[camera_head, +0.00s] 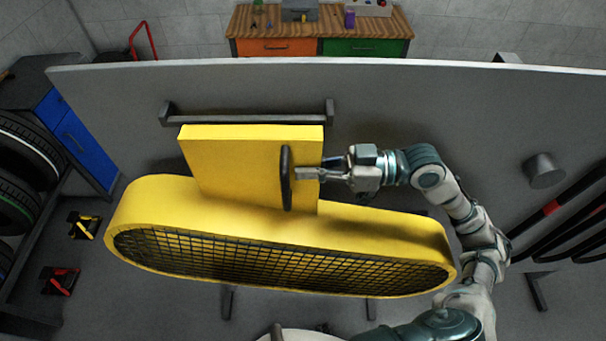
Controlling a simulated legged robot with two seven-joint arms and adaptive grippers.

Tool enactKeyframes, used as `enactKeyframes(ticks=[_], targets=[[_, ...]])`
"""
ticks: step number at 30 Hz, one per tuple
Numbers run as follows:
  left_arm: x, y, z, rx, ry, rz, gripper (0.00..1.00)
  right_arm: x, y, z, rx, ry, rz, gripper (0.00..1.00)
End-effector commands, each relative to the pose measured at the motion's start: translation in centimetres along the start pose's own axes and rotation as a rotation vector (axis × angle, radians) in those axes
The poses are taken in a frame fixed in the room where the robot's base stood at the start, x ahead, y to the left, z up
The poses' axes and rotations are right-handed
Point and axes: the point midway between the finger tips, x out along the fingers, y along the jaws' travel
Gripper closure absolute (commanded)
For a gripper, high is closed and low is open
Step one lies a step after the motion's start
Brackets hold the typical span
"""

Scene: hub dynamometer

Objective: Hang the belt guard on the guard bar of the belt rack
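The belt guard (250,215) is a large yellow rounded housing with dark mesh on its near face and a flat yellow plate rising behind it. A black upright handle (286,178) stands on the plate. My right gripper (296,173) comes in from the right and is shut on this handle. The guard bar (250,111) is a dark horizontal bar with a bracket at each end, on the grey panel of the belt rack (420,120). The plate's top edge shows just below the bar; whether they touch is hidden. My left gripper is out of view.
Black belts (565,215), one with a red band, hang at the right beside a grey round peg (544,170). Tires (20,165) on a rack and a blue cabinet (85,145) stand at the left. A wooden-topped workbench (320,20) is behind the panel.

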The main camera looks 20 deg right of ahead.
Motion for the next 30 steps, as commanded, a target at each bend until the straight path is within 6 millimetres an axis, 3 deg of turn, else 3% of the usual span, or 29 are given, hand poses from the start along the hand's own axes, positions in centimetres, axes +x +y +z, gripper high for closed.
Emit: enactKeyframes(ticks=[6,21,26,30], targets=[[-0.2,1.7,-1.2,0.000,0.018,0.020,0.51,0.5,1.4,-0.5,-0.002,0.003,0.000,1.00],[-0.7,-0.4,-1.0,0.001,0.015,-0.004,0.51,0.1,5.2,-0.7,-0.001,0.006,0.002,1.00],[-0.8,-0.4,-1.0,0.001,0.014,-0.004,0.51,-0.1,6.4,-0.7,-0.001,0.007,0.001,1.00],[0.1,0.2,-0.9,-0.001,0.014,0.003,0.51,0.2,6.4,0.4,-0.002,0.004,0.000,1.00]])
